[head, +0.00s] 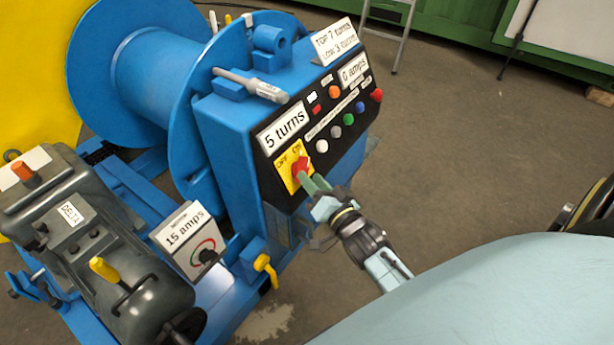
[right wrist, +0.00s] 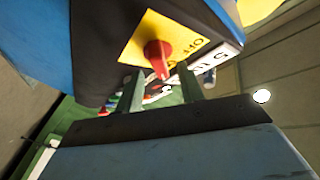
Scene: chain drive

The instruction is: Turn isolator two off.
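A red rotary knob (head: 300,168) sits on a yellow plate (head: 287,176) marked with OFF and ON, at the lower left of the black panel on the blue cabinet. No isolator number is readable on it. My right gripper (head: 310,182) is just in front of this knob, its greenish fingers pointing at it. In the right wrist view the two fingers stand apart with a gap between them, and the red knob (right wrist: 158,58) shows beyond and between their tips. I cannot tell whether they touch it. My left gripper is not in view.
The black panel (head: 325,150) also carries several coloured buttons and a "5 turns" display (head: 284,128). A blue reel (head: 150,75) stands behind. A "15 amps" box (head: 190,240) and a dark grey machine (head: 110,250) with a yellow lever (head: 104,270) are at left. Open floor lies right.

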